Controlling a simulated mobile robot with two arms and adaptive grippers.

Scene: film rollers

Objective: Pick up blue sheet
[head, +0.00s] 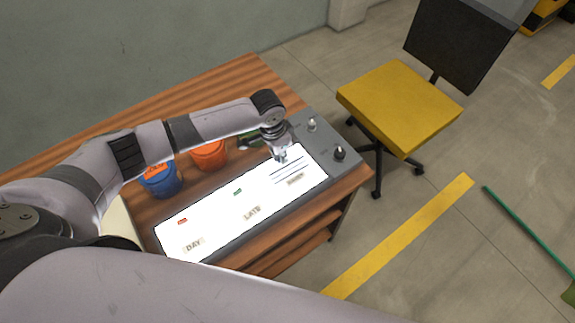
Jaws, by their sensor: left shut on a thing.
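A bright white light panel (220,216) lies on the wooden desk, with labels such as DAY and LATE along its near edge. My left gripper (281,158) points down over the panel's right part. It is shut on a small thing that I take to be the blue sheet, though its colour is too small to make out. A small red sheet (182,221) and a small green sheet (237,191) lie on the panel, left of the gripper. My right gripper is not in view.
A blue cup (161,183) and an orange cup (208,157) stand behind the panel under my left arm. Grey housing with knobs (339,153) is at the panel's right end. A yellow chair (398,105) stands right of the desk (225,84).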

